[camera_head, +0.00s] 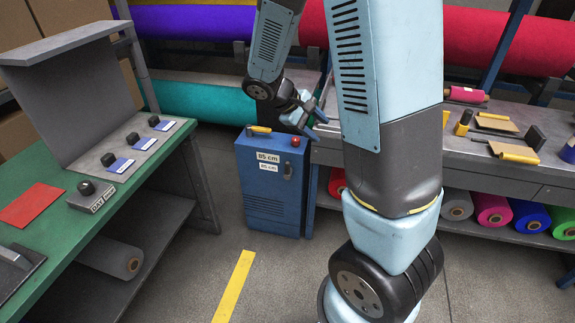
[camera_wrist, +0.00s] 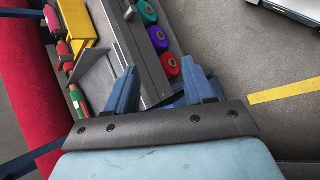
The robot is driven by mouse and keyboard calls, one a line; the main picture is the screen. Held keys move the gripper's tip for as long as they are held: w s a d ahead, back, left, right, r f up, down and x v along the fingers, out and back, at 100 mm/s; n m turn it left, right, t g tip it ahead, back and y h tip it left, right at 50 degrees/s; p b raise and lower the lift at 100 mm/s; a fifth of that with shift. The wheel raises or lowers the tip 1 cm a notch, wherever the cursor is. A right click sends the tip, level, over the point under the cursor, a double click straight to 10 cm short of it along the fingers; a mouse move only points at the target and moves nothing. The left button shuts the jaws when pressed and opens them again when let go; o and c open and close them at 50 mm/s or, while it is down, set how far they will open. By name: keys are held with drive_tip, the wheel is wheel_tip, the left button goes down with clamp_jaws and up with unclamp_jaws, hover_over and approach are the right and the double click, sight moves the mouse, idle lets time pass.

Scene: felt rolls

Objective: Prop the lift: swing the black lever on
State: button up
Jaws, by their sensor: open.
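A blue lift cabinet (camera_head: 265,195) stands on the floor at the middle of the head view, marked "85 cm" on two labels. A small black lever or handle (camera_head: 287,171) is on its front, at the right below a red button (camera_head: 295,142). Its exact position is too small to tell. A yellow piece (camera_head: 259,130) lies on the cabinet top. My gripper (camera_head: 318,103) is open above and right of the cabinet, apart from the lever. In the wrist view my gripper (camera_wrist: 160,85) has its blue fingers spread with nothing held between them. I cannot make out the lever there.
A grey bench (camera_head: 460,160) with tools stands right, felt rolls (camera_head: 493,209) beneath it. A green table (camera_head: 50,192) with a grey panel stands left. Large red (camera_head: 520,42) and teal felt rolls (camera_head: 205,100) lie behind. The floor with a yellow stripe (camera_head: 234,285) is clear.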

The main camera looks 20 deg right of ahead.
drive_tip(key=w+a+f+n+t+h, duration=0.1)
drive_tip(key=w+f+n+t+h, duration=0.3)
drive_tip(key=f, duration=0.4)
drive_tip(key=w+a+f+n+t+h, duration=0.1)
drive_tip(key=w+f+n+h, duration=0.1)
drive_tip(key=w+f+n, duration=0.5)
drive_tip(key=n+t+y, duration=0.5)
drive_tip(key=n+t, duration=0.6)
drive_tip(key=n, duration=0.1)
approach(287, 166)
drive_tip(key=x, duration=1.1)
drive_tip(key=shift+w, duration=0.15)
clamp_jaws()
